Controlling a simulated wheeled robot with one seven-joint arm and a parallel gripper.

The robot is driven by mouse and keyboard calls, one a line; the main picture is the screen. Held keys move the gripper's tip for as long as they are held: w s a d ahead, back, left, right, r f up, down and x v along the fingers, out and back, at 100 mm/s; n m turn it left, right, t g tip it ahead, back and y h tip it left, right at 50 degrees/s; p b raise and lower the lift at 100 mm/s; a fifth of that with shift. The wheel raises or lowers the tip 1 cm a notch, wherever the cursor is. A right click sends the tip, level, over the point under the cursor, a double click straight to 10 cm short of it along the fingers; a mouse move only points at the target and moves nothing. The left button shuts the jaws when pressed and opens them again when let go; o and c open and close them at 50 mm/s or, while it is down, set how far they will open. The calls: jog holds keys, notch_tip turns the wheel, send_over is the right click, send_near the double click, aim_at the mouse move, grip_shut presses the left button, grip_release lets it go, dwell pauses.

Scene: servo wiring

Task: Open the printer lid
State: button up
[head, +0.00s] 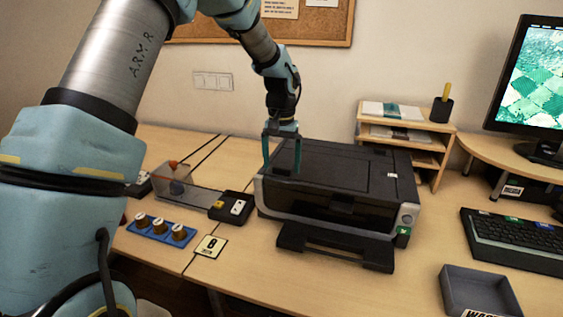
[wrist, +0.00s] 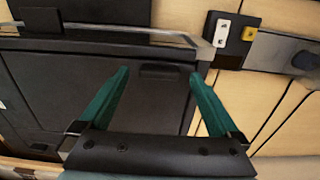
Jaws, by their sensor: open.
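The black and grey printer (head: 330,190) stands on the desk in the middle of the head view. Its lid (head: 345,168) lies flat and closed on top. My gripper (head: 282,170) is open and empty, with its fingers pointing down over the left part of the lid. In the wrist view, the two green fingers of my gripper (wrist: 160,85) are spread apart above the dark lid (wrist: 60,90). A small recess (wrist: 165,72) in the lid shows between the fingertips. I cannot tell whether the fingertips touch the lid.
A switch box (head: 232,207), a blue tray of knobs (head: 160,229) and a number card (head: 210,246) lie left of the printer. A paper shelf (head: 405,135) stands behind right. A keyboard (head: 515,240) and an empty grey tray (head: 478,290) are to the right. The front desk middle is clear.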

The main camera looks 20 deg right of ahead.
jog(key=shift+f, duration=0.6)
grip_shut()
dwell(0.5)
